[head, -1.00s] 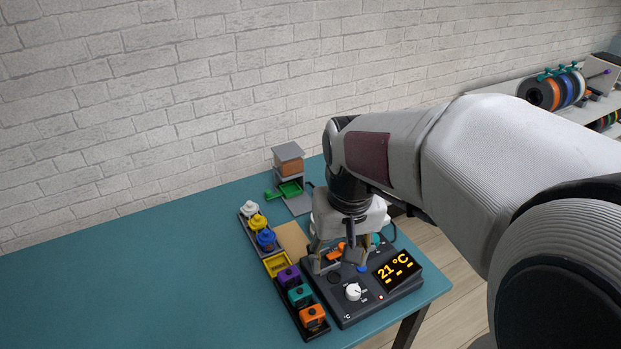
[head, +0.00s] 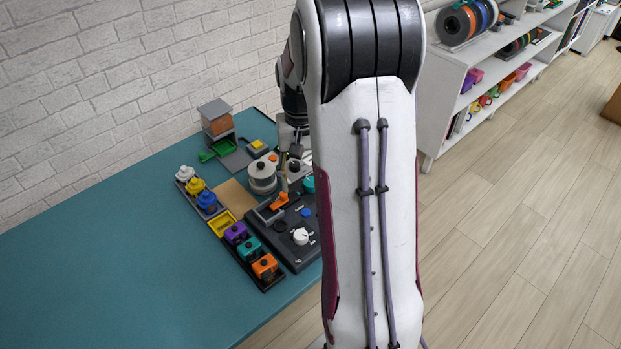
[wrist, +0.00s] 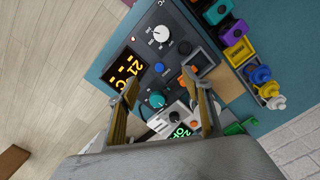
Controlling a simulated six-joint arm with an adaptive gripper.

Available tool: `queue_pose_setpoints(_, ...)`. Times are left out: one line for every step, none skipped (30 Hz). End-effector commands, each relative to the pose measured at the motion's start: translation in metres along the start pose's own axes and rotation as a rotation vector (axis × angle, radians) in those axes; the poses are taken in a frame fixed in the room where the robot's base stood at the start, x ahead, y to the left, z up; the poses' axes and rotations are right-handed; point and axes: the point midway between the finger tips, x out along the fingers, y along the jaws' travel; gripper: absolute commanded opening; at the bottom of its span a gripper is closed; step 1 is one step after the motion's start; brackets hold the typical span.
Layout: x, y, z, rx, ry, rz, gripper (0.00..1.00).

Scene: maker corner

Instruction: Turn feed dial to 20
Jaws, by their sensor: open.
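My gripper (wrist: 159,80) is open and empty, with its two fingers apart in the wrist view. A dark control box (wrist: 150,62) lies beyond them, with a white dial (wrist: 161,34), an orange switch (wrist: 188,74) and a teal dial (wrist: 156,99). The teal dial shows between the fingers. A small pale unit with a green display (wrist: 181,131) sits close below it; its reading is unclear and partly cut off. No label names the feed dial legibly. In the head view, my arm hides most of the gripper and the box's right side; the white dial (head: 301,236) shows.
A tray of coloured blocks (head: 266,266) runs left of the box. A round grey canister (head: 263,176) stands behind the box. A grey stand with a green tray (head: 215,147) is at the back. The teal table (head: 130,270) is clear at left.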

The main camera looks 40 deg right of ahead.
Motion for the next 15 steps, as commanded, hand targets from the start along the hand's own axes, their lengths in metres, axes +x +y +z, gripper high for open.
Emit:
queue_pose_setpoints(0.008,0.005,-0.008,0.016,-0.009,0.000,0.50)
queue_pose_setpoints(0.012,0.007,-0.013,0.024,-0.012,0.000,0.50)
queue_pose_setpoints(0.017,0.011,-0.019,0.036,-0.016,0.000,0.50)
queue_pose_setpoints(0.021,0.013,-0.024,0.045,-0.020,0.000,0.50)
queue_pose_setpoints(0.025,0.015,-0.028,0.054,-0.022,0.000,0.50)
queue_pose_setpoints(0.030,0.018,-0.034,0.065,-0.025,0.000,0.50)
queue_pose_setpoints(0.034,0.021,-0.039,0.074,-0.026,0.000,0.50)
queue_pose_setpoints(0.038,0.023,-0.044,0.082,-0.028,0.000,0.50)
queue_pose_setpoints(0.042,0.026,-0.050,0.093,-0.029,-0.001,0.50)
queue_pose_setpoints(0.045,0.028,-0.054,0.100,-0.030,-0.001,0.50)
queue_pose_setpoints(0.048,0.029,-0.059,0.107,-0.028,-0.001,0.50)
queue_pose_setpoints(0.052,0.031,-0.065,0.116,-0.027,-0.001,0.50)
queue_pose_setpoints(0.054,0.032,-0.070,0.123,-0.024,-0.002,0.50)
queue_pose_setpoints(0.056,0.033,-0.074,0.129,-0.023,-0.002,0.50)
queue_pose_setpoints(0.057,0.034,-0.082,0.136,-0.016,-0.002,0.50)
